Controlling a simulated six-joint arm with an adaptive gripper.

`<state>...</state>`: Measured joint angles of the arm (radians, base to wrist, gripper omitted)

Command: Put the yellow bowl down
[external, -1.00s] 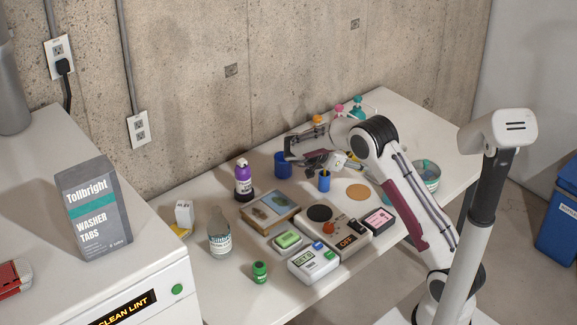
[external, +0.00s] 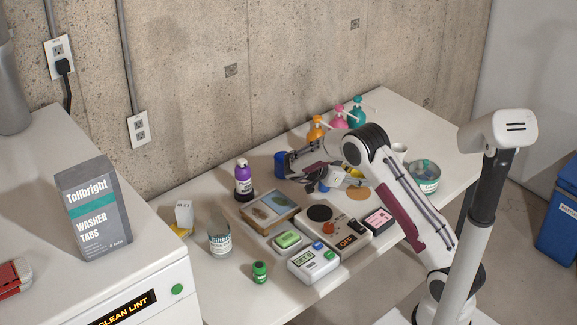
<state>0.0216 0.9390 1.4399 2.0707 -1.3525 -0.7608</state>
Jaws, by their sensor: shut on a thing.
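The yellow bowl (external: 352,172) shows only as a small yellow patch beside my gripper, under my elbow; the rest of it is hidden by my arm. My gripper (external: 352,182) is shut on it and sits low over the table, at the back edge of a round tan mat (external: 359,194). I cannot tell whether the bowl touches the table.
Blue cups stand close to my wrist, one at the left (external: 280,165). Pump bottles (external: 338,118) stand behind my arm. A white mug (external: 398,150) and a bowl with teal contents (external: 424,177) are at the right. A boxy device (external: 338,232) lies in front.

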